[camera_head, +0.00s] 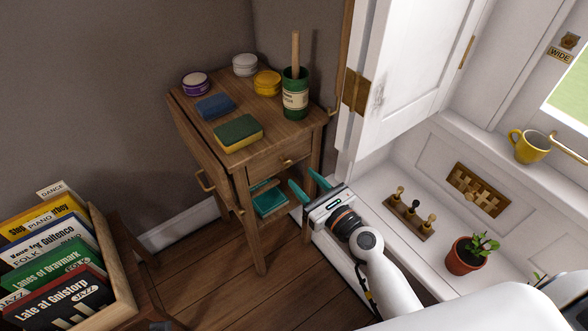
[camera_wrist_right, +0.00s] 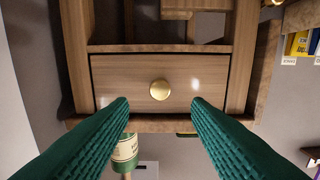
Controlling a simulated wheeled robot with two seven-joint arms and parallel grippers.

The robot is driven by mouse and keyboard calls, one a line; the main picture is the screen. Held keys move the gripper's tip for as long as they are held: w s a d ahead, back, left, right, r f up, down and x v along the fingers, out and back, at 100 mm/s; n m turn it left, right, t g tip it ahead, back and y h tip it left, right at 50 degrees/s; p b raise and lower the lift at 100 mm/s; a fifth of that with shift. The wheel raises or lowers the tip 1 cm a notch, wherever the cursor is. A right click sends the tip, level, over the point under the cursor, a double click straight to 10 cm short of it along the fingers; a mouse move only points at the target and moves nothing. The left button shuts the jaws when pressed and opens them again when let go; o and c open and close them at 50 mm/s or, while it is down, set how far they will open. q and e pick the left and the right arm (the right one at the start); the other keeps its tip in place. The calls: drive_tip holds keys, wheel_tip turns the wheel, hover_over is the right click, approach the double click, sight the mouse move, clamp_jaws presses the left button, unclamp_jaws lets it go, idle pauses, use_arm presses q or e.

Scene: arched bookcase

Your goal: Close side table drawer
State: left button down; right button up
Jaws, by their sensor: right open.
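The wooden side table (camera_head: 275,132) stands against the wall, in the middle of the head view. Its drawer front (camera_head: 268,166) has a small round knob (camera_head: 284,163) and looks about level with the frame; I cannot tell whether a small gap remains. In the right wrist view the drawer front (camera_wrist_right: 205,80) fills the middle, with its brass knob (camera_wrist_right: 159,90) between my fingers. My right gripper (camera_head: 308,184) is open and empty, in front of the table and apart from the drawer. It also shows in the right wrist view (camera_wrist_right: 160,104). My left gripper is out of view.
A sponge (camera_head: 238,133), a blue cloth-like block (camera_head: 215,106), tins and a green pot (camera_head: 295,95) crowd the tabletop. A panel with a handle (camera_head: 206,181) is at its left. A record crate (camera_head: 112,270) stands lower left; a white door (camera_head: 405,75) stands right.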

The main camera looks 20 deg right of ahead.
use_arm(q)
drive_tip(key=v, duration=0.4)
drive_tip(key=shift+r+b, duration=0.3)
drive_tip(key=shift+b, duration=0.1)
use_arm(e)
drive_tip(key=v, duration=0.5)
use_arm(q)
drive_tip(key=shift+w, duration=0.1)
